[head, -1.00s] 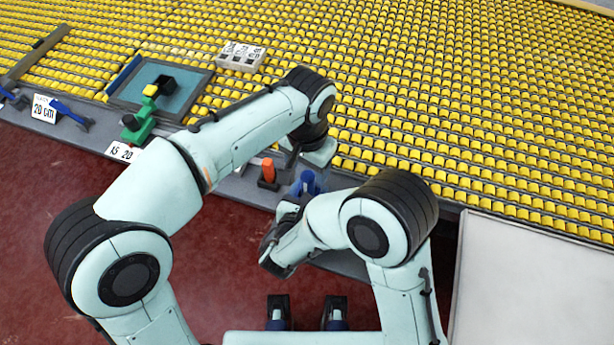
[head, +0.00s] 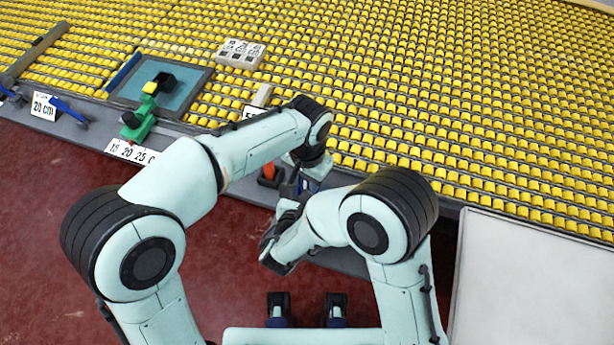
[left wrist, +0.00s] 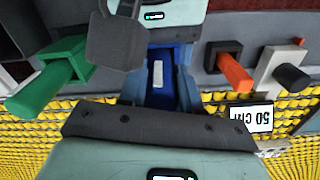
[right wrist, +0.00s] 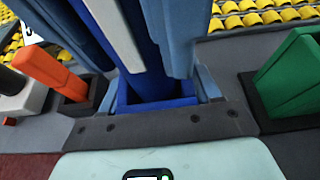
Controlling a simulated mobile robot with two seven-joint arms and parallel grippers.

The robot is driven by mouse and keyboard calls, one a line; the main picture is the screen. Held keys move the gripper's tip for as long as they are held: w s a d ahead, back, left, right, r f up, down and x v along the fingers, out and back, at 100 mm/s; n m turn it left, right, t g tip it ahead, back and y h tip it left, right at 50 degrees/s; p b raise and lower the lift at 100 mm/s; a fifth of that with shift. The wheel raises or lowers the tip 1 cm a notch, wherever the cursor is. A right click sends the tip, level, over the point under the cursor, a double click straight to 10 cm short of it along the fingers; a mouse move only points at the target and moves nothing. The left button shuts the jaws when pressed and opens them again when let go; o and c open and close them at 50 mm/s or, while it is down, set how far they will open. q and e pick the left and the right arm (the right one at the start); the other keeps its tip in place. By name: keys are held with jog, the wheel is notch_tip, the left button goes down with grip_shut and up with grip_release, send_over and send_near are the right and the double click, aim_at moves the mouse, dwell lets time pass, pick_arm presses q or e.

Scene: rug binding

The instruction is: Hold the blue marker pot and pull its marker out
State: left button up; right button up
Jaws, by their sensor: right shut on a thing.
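The blue marker (left wrist: 160,84), with a pale label strip, stands upright in its square blue pot (right wrist: 158,90) at the table's front edge. My right gripper (right wrist: 155,95) is shut on the pot, one finger on each side. My left gripper (left wrist: 162,85) is over the marker, its fingers on either side of it; it appears open. In the head view my left gripper (head: 302,180) and wrist hide most of the marker and pot.
An orange marker (left wrist: 235,72) in a dark pot and a black marker (left wrist: 292,78) in a pale pot stand to one side. A green marker (left wrist: 42,85) in a green pot stands on the other. Rows of yellow rollers lie behind, with a "50 cm" card (left wrist: 252,118).

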pick_arm(q)
jog(key=shift+c, duration=0.2)
jog(key=shift+r, duration=0.1)
jog(key=shift+r, duration=4.2)
pick_arm(e)
jog(key=o, duration=1.3)
jog(key=v, duration=1.2)
